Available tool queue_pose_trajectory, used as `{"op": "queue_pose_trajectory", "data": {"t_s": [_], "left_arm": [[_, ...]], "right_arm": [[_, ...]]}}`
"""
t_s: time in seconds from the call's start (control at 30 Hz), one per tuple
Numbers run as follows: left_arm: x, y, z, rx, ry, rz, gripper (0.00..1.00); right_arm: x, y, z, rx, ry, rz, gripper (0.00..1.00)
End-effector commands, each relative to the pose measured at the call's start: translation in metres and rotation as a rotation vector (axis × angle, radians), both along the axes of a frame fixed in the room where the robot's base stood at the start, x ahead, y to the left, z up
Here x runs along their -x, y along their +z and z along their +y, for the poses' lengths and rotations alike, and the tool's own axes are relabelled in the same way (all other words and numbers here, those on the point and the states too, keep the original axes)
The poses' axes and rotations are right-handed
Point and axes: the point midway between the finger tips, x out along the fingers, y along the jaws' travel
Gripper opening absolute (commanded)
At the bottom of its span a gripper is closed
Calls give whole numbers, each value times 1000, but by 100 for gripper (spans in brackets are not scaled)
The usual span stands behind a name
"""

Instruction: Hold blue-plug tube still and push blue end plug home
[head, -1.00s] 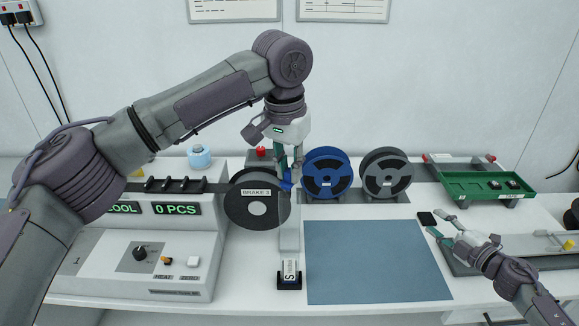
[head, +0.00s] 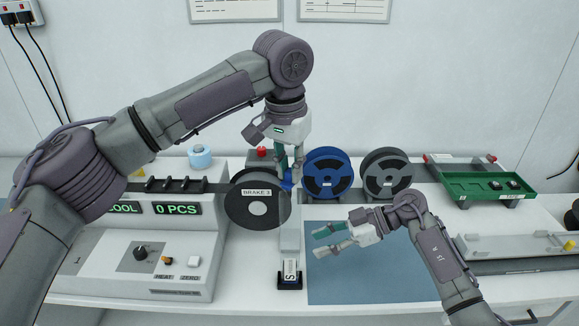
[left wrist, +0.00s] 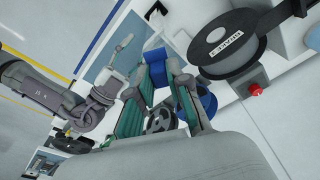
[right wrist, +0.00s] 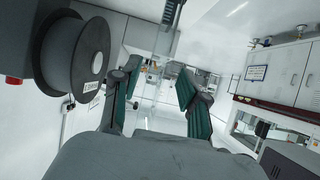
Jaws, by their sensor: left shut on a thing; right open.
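My left gripper (head: 290,172) points down and is shut at a small blue piece (head: 287,184), which looks like the blue end plug or the tube's blue end. The blue piece also shows between the fingertips in the left wrist view (left wrist: 155,68). Below it a pale, see-through upright strip (head: 289,235), apparently the tube, runs down toward a small black labelled holder (head: 289,283). How far the plug sits in is hidden by the fingers. My right gripper (head: 334,241) is open and empty, right of the strip and pointing left. The clear strip (right wrist: 157,80) shows between its fingers in the right wrist view.
The dark BRAKE 3 reel (head: 258,209) stands close left of the strip. A blue reel (head: 327,174) and a grey reel (head: 386,174) stand behind. A blue mat (head: 380,280) lies under my right arm. A green tray (head: 480,186) is at the back right.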

Motion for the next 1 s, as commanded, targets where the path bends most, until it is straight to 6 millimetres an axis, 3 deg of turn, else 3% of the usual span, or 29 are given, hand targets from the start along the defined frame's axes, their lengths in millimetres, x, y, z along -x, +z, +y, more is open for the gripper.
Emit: {"op": "queue_pose_trajectory", "data": {"t_s": [0.5, 0.7, 1.0], "left_arm": [[0, 0, 0, 0, 0, 0, 4], [0, 0, 0, 0, 0, 0, 4], [0, 0, 0, 0, 0, 0, 4]], "right_arm": [[0, -33, 60, -2, 0, -1, 44], [0, -40, 72, -2, 0, -1, 44], [0, -41, 74, -3, -1, -3, 44]]}}
